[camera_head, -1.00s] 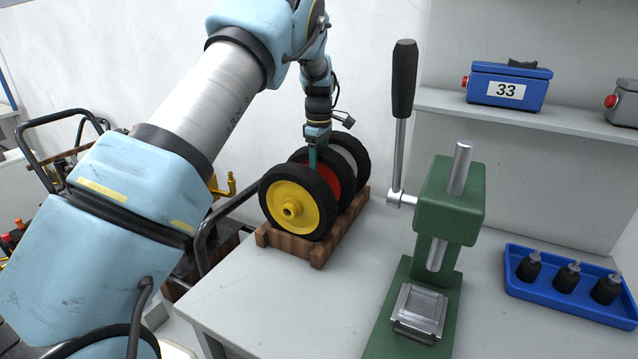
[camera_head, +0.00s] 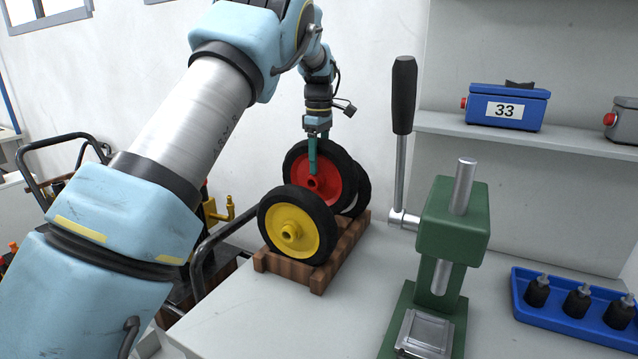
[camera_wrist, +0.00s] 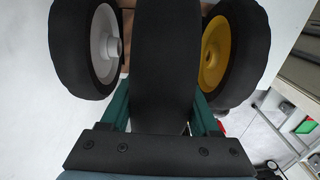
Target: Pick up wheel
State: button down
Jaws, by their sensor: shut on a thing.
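My gripper (camera_head: 314,157) is shut on the red wheel (camera_head: 332,184), with a teal finger across its near face. In the head view this wheel stands higher than the yellow wheel (camera_head: 272,228) in front of it. The yellow wheel stands upright in the wooden rack (camera_head: 341,247). A third wheel (camera_head: 361,190) is behind, mostly hidden by the red one. In the wrist view the held tyre (camera_wrist: 165,65) fills the middle between the teal fingers. The grey-hubbed wheel (camera_wrist: 84,45) is on its left and the yellow-hubbed wheel (camera_wrist: 232,50) on its right.
A green press (camera_head: 452,218) with a long black-handled lever (camera_head: 402,95) stands right of the rack. A blue tray (camera_head: 560,302) with several black parts lies farther right. A shelf (camera_head: 440,124) behind carries a blue box (camera_head: 507,107) marked 33. Bare tabletop (camera_head: 250,310) shows before the rack.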

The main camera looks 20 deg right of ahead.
aim_at(319, 138)
notch_tip(319, 138, up, 10)
jog(key=shift+f+b, duration=0.1)
jog(key=shift+b, duration=0.45)
dwell(0.5)
